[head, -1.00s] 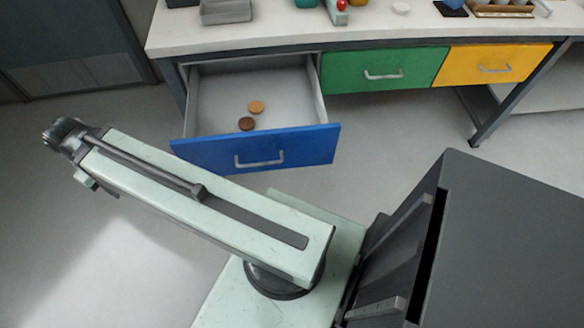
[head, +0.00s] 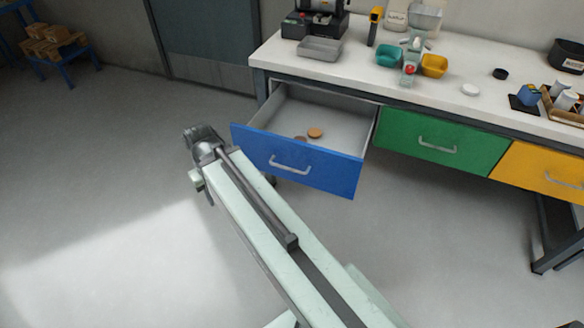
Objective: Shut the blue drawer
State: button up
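The blue drawer (head: 297,165) is pulled well out from under the left end of the workbench. It has a pale grey bar handle (head: 290,165) on its front. Two round brown discs lie inside, one lighter (head: 315,133) and one partly hidden behind the drawer front. My arm reaches up from the lower right, and its end, my gripper (head: 203,140), is in front and to the left of the drawer, apart from it in the picture. The fingers are too small and turned away to tell if they are open.
A green drawer (head: 420,135) and a yellow drawer (head: 530,170) are closed to the right. The bench top (head: 460,112) carries a grey tray (head: 320,48), teal and yellow bowls and other items. Floor at left is free. A blue stand with boxes (head: 55,50) is far left.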

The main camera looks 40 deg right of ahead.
aim_at(332, 163)
jog(key=z, duration=0.9)
jog(key=i, duration=1)
